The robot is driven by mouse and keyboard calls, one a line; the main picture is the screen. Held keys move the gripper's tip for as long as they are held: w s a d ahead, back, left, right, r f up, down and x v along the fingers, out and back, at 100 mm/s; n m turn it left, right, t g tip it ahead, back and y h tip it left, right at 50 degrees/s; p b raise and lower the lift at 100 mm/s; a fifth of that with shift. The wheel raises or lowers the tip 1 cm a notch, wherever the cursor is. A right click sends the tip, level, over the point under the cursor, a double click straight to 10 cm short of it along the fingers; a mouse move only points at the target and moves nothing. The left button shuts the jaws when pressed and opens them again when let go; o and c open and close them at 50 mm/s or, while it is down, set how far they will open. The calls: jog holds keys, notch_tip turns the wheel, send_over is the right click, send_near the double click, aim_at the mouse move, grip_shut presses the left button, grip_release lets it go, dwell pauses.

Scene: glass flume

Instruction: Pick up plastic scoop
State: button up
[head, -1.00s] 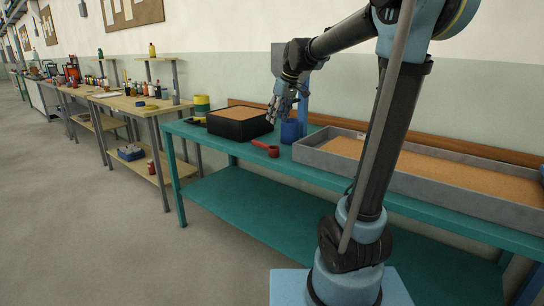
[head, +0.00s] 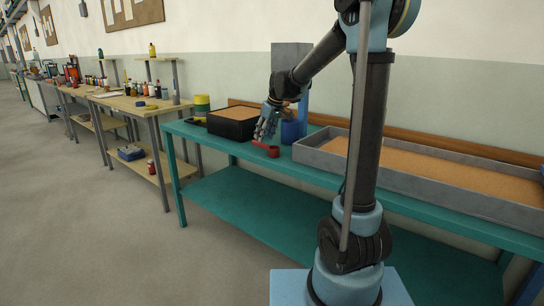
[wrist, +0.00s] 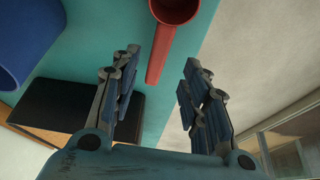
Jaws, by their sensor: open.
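The plastic scoop (head: 270,150) is red and lies on the teal table near its front edge, between the black sand box and the blue container. In the wrist view the scoop's handle (wrist: 159,56) points toward the space between the fingers, and its round bowl (wrist: 175,8) is cut off by the top edge. My gripper (head: 265,136) is open and empty, just above the scoop, and hides part of it in the head view. In the wrist view my gripper's fingers (wrist: 157,75) stand on either side of the handle's line, apart from it.
A blue container (head: 292,131) stands right beside the scoop, and a black box of sand (head: 232,130) stands to the left. A long grey sand tray (head: 420,190) fills the table's right. The teal table's (head: 222,150) front edge is close to the scoop.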

aim_at(263, 143)
jog(key=shift+d+x, duration=0.2)
jog(key=shift+x, duration=2.8)
jog(key=shift+w, duration=0.1)
grip_shut()
